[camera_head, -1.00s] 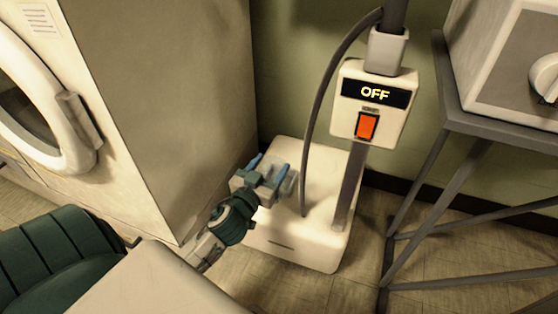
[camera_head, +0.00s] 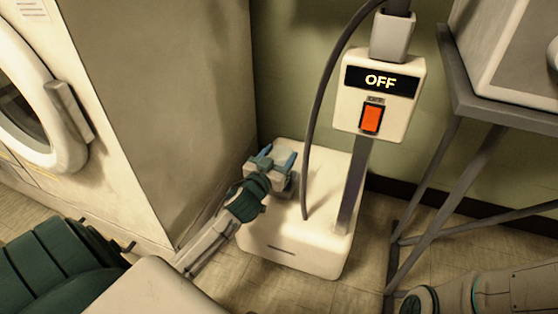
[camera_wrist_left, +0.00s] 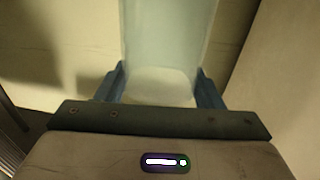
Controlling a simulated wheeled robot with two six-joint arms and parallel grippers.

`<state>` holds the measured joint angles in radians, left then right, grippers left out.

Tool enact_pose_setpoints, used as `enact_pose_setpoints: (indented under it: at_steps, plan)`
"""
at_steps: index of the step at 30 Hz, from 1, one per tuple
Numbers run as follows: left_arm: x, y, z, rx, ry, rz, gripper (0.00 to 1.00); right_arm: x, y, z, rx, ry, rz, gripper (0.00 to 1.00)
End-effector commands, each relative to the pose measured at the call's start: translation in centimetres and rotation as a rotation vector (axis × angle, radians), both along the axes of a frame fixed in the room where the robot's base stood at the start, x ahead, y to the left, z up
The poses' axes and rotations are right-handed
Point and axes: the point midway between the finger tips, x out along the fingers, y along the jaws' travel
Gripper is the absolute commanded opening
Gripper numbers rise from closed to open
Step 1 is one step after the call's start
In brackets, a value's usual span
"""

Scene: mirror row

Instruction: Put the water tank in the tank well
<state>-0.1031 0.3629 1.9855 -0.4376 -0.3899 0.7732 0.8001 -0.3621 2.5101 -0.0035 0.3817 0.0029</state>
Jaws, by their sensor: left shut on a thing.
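My left gripper (camera_head: 271,158) is over the left back part of the white steamer base (camera_head: 290,258). In the left wrist view its blue fingers (camera_wrist_left: 161,86) are shut on the water tank (camera_wrist_left: 168,40), a pale, translucent body. The tank extends up out of that picture. In the head view the gripper and wrist cover most of the tank, and I cannot tell whether it touches the base. I cannot make out the tank well. Part of my right arm (camera_head: 470,296) shows at the bottom right, but its gripper is not visible.
A pole (camera_head: 356,188) rises from the base to a box with an OFF display (camera_head: 381,80) and orange switch (camera_head: 371,118). A dark hose (camera_head: 312,120) runs close right of my gripper. A white front-loading machine (camera_head: 140,110) stands left, a metal-legged table (camera_head: 480,125) right.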

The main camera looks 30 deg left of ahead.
Motion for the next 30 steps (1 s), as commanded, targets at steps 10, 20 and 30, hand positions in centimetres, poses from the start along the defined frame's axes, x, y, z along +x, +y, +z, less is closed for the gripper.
enact_pose_setpoints:
  at_steps: [10, 20, 30]
  plan:
    - [0.0, 0.0, -0.2, 0.0, -0.001, 0.0, 0.22, 0.1, 0.0, -0.2, -0.001, 0.004, 0.0, 0.36]
    - [0.0, 0.0, -0.4, -0.001, 0.0, 0.0, 0.83, 0.1, 0.0, -0.2, -0.002, 0.008, 0.001, 0.36]
    - [-1.5, -0.2, -0.1, 0.002, 0.001, -0.001, 0.83, 0.0, 0.0, 0.2, 0.0, 0.0, -0.001, 0.36]
